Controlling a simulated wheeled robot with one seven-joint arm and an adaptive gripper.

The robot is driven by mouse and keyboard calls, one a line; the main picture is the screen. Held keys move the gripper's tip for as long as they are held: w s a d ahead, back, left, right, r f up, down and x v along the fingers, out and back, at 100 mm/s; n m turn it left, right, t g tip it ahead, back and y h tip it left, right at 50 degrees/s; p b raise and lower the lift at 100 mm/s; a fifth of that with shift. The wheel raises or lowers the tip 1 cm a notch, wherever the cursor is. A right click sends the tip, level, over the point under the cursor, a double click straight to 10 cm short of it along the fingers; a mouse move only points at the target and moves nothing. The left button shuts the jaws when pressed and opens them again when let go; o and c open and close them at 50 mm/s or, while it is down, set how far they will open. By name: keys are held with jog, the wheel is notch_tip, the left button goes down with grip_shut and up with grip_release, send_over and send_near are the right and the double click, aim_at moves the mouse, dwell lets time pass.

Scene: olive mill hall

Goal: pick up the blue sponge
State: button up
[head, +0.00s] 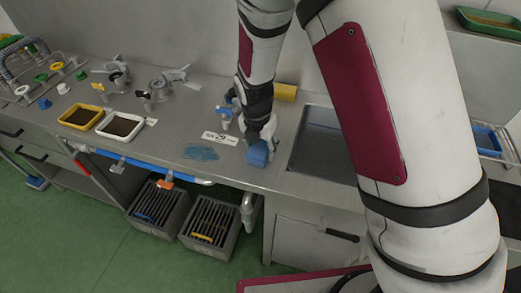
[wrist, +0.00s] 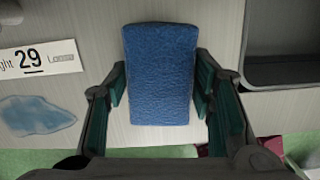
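The blue sponge (head: 257,155) is on the grey metal bench near its front edge, left of the sink. My gripper (head: 263,141) is at the sponge from above and partly covers it. In the wrist view the sponge (wrist: 160,75) is a blue, rough-faced block in the middle. The gripper's dark green fingers (wrist: 160,88) are on both sides of it, close along its left and right edges. I cannot tell whether they press on it or leave a thin gap, nor whether it touches the bench.
A sink (head: 316,143) is just right of the sponge. A label reading 29 (head: 220,138) and a blue wet patch (head: 201,152) lie to the left. A yellow roll (head: 285,92) is behind. Yellow (head: 97,108) and white (head: 101,128) trays stand farther left.

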aim_at(262, 148)
jog(key=shift+r, duration=0.1)
jog(key=shift+r, duration=0.55)
jog(key=shift+s+d+r, duration=0.1)
jog(key=shift+s+r, duration=0.15)
jog(key=shift+r, duration=0.35)
jog(key=shift+s+r, duration=0.25)
jog(key=shift+r, duration=0.35)
jog(key=s+d+r, duration=0.1)
jog(key=s+d, duration=0.1)
jog(key=s, duration=1.2)
jog(key=shift+s+d+r+b, duration=0.15)
jog(key=shift+s+d+b, duration=0.15)
jog(key=shift+s+d, duration=0.1)
